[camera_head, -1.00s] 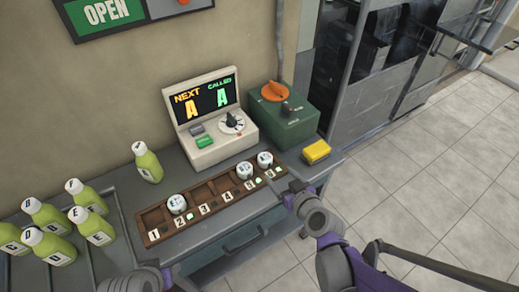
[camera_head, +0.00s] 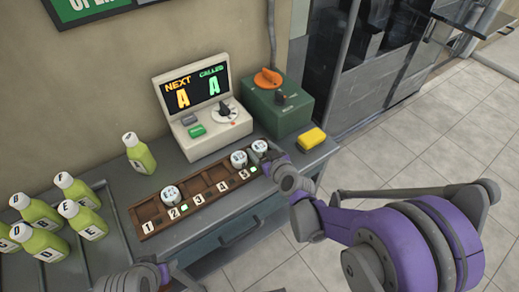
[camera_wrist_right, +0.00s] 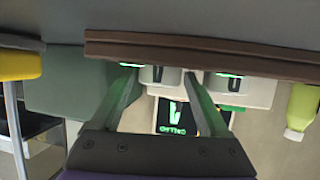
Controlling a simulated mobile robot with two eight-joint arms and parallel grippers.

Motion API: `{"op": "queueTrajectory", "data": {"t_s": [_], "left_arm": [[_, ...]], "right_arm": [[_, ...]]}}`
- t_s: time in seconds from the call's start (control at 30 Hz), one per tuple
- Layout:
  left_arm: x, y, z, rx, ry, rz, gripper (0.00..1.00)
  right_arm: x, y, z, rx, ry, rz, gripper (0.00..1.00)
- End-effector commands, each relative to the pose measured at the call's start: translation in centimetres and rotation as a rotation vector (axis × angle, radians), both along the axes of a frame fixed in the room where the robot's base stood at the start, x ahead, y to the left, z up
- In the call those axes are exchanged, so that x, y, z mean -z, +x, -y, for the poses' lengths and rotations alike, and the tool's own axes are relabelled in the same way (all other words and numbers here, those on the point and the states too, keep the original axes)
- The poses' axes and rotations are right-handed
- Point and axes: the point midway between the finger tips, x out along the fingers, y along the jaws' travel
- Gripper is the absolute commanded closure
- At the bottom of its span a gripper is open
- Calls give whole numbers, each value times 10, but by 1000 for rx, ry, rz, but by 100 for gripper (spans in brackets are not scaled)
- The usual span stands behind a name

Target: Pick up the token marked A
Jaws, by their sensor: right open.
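Three white round tokens stand in a brown numbered rack (camera_head: 147,214): one (camera_head: 171,193) by number 2 and two close together at the right end, the left one (camera_head: 238,160) and the end one (camera_head: 259,147). Their letters are too small to read, so I cannot tell which is A. My right gripper (camera_head: 267,164) is at the rack's right end, beside the end token. In the upside-down right wrist view, its open fingers (camera_wrist_right: 157,88) stand either side of one token (camera_wrist_right: 160,75); contact is unclear. My left gripper (camera_head: 165,272) is partly visible at the bottom edge.
A display box (camera_head: 190,135) reading NEXT A, CALLED A stands behind the rack. A green box with an orange knob (camera_head: 278,107) and a yellow block (camera_head: 312,138) are to the right. Several green bottles (camera_head: 138,158) stand left. The drawer front (camera_head: 238,232) is below.

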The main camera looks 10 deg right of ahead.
Motion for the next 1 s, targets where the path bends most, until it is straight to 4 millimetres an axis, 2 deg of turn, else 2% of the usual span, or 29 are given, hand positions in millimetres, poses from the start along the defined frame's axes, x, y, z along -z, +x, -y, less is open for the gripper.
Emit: {"op": "queueTrajectory", "data": {"t_s": [0.2, 0.6, 0.87, 1.0], "left_arm": [[0, 0, 0, 0, 0, 0, 50], [0, 0, 0, 0, 0, 0, 50], [-1, 0, 0, 0, 0, 0, 50], [-8, 1, 0, 0, 0, 3, 50]], "right_arm": [[0, 1, 0, 0, 0, 0, 22], [0, 0, 0, 0, 0, 0, 92], [-4, 0, 0, 0, 0, 0, 92], [-25, 0, 0, 0, 1, 0, 92]]}}
